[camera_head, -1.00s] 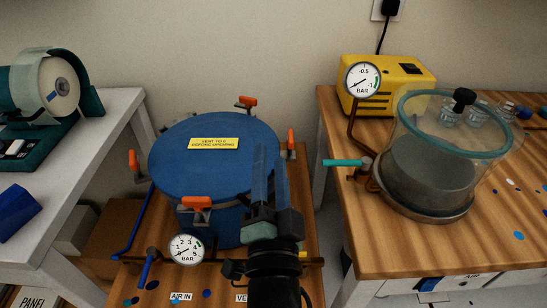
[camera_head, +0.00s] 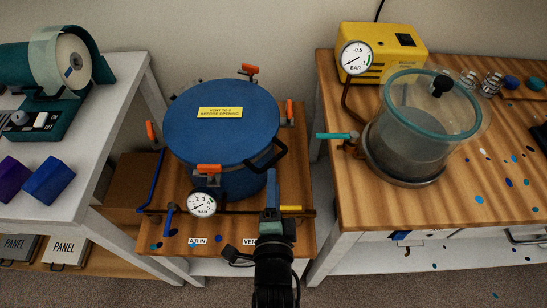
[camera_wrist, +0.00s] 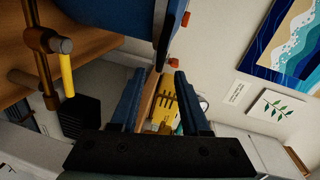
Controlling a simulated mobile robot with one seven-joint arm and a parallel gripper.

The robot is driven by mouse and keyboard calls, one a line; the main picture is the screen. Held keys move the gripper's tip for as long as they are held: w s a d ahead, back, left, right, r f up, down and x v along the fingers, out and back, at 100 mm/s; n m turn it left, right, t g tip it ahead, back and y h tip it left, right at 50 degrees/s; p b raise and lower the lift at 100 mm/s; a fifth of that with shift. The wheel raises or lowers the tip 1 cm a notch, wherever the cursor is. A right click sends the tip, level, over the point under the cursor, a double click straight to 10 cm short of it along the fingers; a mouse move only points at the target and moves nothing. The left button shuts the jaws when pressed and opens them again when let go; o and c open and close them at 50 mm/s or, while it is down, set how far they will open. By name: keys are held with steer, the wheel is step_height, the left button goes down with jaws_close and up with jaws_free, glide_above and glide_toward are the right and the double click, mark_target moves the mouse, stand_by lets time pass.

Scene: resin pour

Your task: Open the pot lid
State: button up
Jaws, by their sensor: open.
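The blue pot lid (camera_head: 225,138) lies flat on the blue pot (camera_head: 241,185), with a yellow label (camera_head: 220,112) about venting to 0. A black handle (camera_head: 279,153) is at its right edge. Orange-tipped clamps stand around the rim: back (camera_head: 250,69), right (camera_head: 289,108), left (camera_head: 151,131) and front (camera_head: 209,169). I cannot tell whether they are fastened. My gripper (camera_head: 271,184) is in front of the pot's right side, below the black handle and apart from it. In the wrist view, its two fingers (camera_wrist: 160,98) are spread with nothing between them.
A pressure gauge (camera_head: 202,204), blue air-in lever (camera_head: 169,218) and yellow vent lever (camera_head: 291,209) sit before the pot. On the right bench are a clear chamber (camera_head: 412,130), its teal lever (camera_head: 335,136) and a yellow pump (camera_head: 392,46). A white table (camera_head: 112,110) stands left.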

mark_target(273, 159)
steer(key=w, duration=0.5)
steer(key=w+f, duration=0.1)
steer(key=w, duration=0.1)
steer(key=shift+w, duration=0.2)
jaws_close()
stand_by(1.2)
